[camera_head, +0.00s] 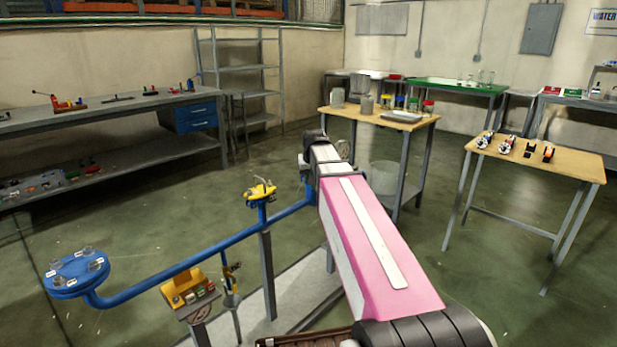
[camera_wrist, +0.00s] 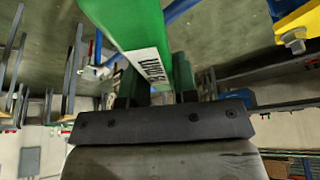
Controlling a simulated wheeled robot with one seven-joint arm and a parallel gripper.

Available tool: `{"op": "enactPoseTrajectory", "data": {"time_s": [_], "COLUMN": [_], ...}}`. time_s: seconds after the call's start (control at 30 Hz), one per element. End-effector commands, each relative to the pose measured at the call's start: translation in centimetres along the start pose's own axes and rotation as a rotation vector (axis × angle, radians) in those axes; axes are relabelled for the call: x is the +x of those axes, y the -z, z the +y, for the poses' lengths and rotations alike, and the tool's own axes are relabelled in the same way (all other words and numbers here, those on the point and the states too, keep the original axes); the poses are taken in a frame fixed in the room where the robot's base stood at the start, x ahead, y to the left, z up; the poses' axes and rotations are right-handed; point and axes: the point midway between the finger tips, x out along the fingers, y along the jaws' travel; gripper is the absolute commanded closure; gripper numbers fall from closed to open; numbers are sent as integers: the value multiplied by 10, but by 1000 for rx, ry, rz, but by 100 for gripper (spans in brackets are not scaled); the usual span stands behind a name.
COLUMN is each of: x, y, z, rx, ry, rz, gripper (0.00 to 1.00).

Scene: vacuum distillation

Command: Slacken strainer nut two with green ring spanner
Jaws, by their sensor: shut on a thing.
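The green spanner (camera_wrist: 140,40) fills the upper middle of the wrist view, with a white size label on its shank. My gripper (camera_wrist: 155,97) is shut on it. The spanner's ring end is out of frame. A metal hex nut (camera_wrist: 296,42) sits on a yellow and blue fitting (camera_wrist: 300,16) at the upper right of the wrist view, apart from the visible part of the spanner. I cannot tell which numbered nut it is. In the head view, a yellow fitting (camera_head: 261,190) stands on the blue pipe, left of my arm. My gripper and the spanner are not visible there.
The blue pipe (camera_head: 190,270) runs to a round blue flange (camera_head: 77,273) at the left. A yellow box (camera_head: 187,287) stands in front of the pipe. Wooden tables (camera_head: 375,117) (camera_head: 575,165) stand beyond my arm and at the right. A grey workbench (camera_head: 110,112) stands at the left.

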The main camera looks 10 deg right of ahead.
Motion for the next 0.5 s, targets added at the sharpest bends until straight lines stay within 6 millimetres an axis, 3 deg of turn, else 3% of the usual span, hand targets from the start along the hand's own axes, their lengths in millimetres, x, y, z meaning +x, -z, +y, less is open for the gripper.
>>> {"op": "enactPoseTrajectory", "data": {"time_s": [0.2,0.5], "x": [1,1], "y": [1,0], "z": [19,21], "rx": [-110,-133], "ry": [45,54], "rz": [1,1], "gripper": [100,100]}}
